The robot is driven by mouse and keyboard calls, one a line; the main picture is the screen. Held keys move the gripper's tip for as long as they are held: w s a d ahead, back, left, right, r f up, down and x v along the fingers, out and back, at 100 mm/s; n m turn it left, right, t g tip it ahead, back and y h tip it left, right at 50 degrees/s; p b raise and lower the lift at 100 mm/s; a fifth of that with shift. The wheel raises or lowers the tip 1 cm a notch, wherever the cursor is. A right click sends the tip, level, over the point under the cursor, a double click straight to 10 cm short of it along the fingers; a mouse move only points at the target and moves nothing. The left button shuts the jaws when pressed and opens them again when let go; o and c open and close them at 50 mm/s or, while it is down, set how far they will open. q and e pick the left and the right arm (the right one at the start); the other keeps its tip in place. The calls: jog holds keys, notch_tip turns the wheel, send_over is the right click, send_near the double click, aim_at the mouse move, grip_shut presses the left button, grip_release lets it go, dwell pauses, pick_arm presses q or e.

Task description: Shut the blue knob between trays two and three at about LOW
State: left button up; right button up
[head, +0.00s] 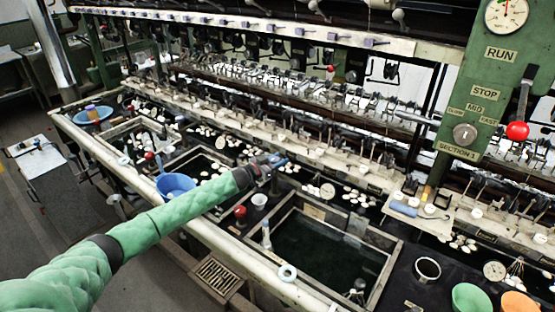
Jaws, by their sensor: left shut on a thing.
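My left arm reaches in from the left in a green sleeve. Its dark gripper (268,166) is over the strip between two sunken basins and is shut on a small blue knob (278,160), which is mostly hidden by the fingers. Any LOW mark by the knob is hidden or too small to read. A dark-water basin (388,262) lies to the right of the gripper, and another basin (180,160) lies to the left behind my arm. My right gripper is not in view.
A blue bowl (176,186) sits beside my forearm. A red knob (240,212) and a white cup (259,199) stand below the gripper. Reeling machinery (300,100) runs behind. A green panel (478,90) with a red-balled lever stands at right.

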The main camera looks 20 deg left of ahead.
pick_arm(q)
jog(key=shift+h, duration=0.3)
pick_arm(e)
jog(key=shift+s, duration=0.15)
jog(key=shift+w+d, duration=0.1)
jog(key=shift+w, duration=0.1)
pick_arm(q)
jog(key=o, duration=0.8)
jog(key=shift+o, duration=0.8)
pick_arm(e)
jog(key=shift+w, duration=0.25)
pick_arm(q)
jog(key=shift+s+a+f+b, duration=0.2)
jog(key=shift+s+a+b, duration=0.15)
jog(key=shift+s+a, duration=0.1)
jog(key=b+v, duration=0.3)
jog(key=v, duration=0.3)
jog(key=shift+s+r, duration=0.25)
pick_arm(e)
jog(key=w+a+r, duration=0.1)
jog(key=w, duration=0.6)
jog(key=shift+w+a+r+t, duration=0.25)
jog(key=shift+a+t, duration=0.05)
pick_arm(q)
jog(key=shift+a, duration=0.15)
